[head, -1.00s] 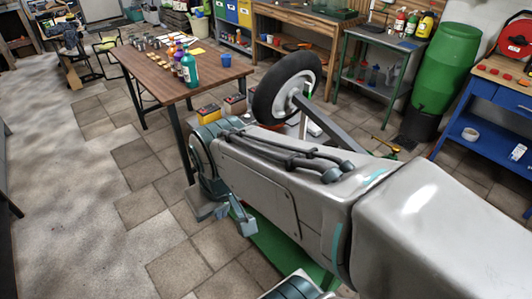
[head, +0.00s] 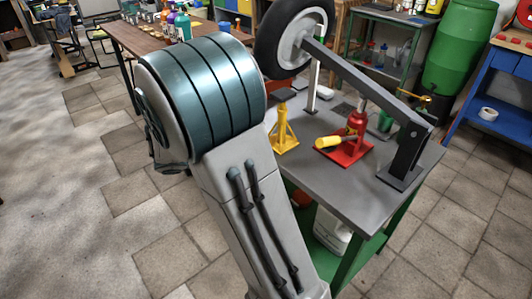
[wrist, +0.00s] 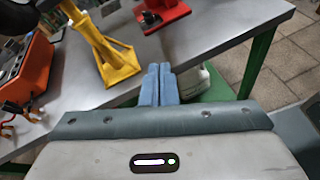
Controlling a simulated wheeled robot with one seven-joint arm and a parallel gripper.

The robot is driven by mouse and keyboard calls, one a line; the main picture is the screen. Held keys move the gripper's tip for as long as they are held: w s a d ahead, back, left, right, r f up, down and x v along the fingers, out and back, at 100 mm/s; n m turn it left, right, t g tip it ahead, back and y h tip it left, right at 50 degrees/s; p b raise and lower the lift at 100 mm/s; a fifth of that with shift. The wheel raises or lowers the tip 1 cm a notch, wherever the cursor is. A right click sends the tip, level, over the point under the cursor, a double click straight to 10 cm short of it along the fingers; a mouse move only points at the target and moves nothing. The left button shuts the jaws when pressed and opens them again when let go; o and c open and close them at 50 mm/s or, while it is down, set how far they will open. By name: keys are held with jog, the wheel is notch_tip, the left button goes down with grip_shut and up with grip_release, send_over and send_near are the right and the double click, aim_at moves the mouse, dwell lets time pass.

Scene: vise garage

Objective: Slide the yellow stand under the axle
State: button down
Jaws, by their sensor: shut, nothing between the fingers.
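The yellow stand (head: 284,130) is upright on the grey table (head: 330,185), with a dark top. The grey axle (head: 360,75) runs from the wheel (head: 290,38) down to a dark bracket (head: 405,155) on the table. In the head view the stand is on the near left side of the axle, apart from it. My gripper (wrist: 157,72) is shut and empty in the wrist view, at the near table edge. The stand's lower part (wrist: 118,62) is ahead and left of the fingers there. In the head view my arm hides the gripper.
A red jack (head: 350,135) with a yellow handle end stands right of the stand, below the axle. A light post (head: 315,75) is behind the stand. An orange-red device (wrist: 28,65) lies at the left in the wrist view. Floor right of the table is clear.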

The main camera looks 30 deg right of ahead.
jog(key=w+a+f+n+t+h+b, duration=0.1)
jog(key=w+f+n+t+h+b, duration=0.2)
jog(key=w+f+n+h+b, duration=0.25)
jog(key=y+b, duration=0.1)
jog(key=b, duration=0.2)
send_near(282, 120)
jog(key=shift+t, duration=0.4)
jog(key=d+f, duration=0.1)
jog(key=d, duration=0.1)
jog(key=w+d+f, duration=0.1)
jog(key=d+f, duration=0.3)
jog(key=shift+w+d+f, duration=0.1)
jog(key=shift+w+d, duration=0.05)
jog(key=shift+w, duration=0.2)
